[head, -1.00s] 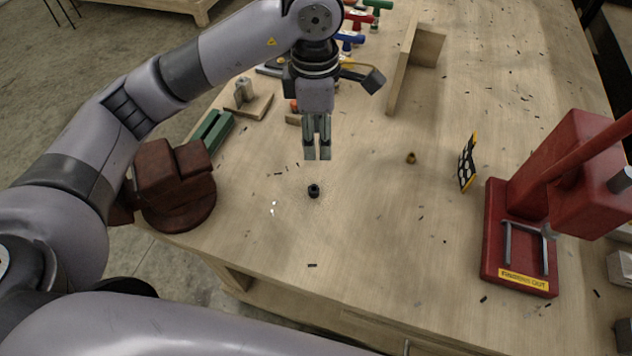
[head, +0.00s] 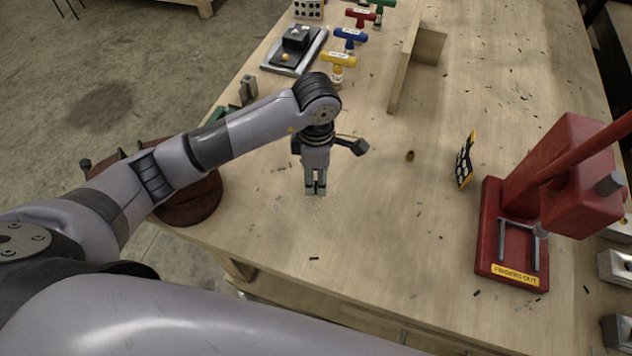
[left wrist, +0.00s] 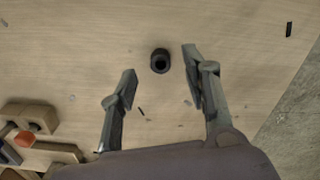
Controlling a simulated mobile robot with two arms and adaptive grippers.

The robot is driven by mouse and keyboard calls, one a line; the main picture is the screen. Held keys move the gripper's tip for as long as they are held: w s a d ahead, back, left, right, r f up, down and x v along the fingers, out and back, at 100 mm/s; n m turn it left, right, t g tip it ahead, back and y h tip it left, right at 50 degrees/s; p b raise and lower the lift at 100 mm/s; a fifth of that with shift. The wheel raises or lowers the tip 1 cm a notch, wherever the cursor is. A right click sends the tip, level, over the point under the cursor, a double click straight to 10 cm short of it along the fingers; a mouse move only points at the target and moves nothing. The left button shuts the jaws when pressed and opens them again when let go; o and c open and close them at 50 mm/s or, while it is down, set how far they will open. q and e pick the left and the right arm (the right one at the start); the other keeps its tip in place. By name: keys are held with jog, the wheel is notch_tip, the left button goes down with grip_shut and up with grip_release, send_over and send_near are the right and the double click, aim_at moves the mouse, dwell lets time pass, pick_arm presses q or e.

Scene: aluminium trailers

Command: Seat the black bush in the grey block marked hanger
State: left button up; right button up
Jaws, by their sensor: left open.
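The black bush (left wrist: 160,61) is a short hollow ring on the wooden bench, seen end-on in the left wrist view. My left gripper (head: 315,190) is open and points down over it, with the bush between and slightly beyond the fingertips in the left wrist view. In the head view the fingers hide the bush. I cannot tell if a finger touches it. Grey metal blocks (head: 617,266) stand at the right edge of the head view, partly cut off. I can read no hanger mark on them. My right gripper is not in view.
A red press (head: 560,190) labelled "fingers out" stands at the right, with a patterned card (head: 465,160) beside it. A small brass bush (head: 409,156) lies right of the gripper. Coloured T-handles (head: 350,38) stand behind.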

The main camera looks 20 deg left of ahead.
aim_at(316, 184)
pick_arm(q)
jog(key=shift+f+p, duration=0.35)
jog(key=shift+f, duration=1.3)
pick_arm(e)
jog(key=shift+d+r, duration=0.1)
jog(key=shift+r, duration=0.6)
pick_arm(q)
jog(key=shift+c, duration=0.3)
grip_shut()
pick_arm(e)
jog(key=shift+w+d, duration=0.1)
pick_arm(q)
jog(key=shift+r, duration=0.1)
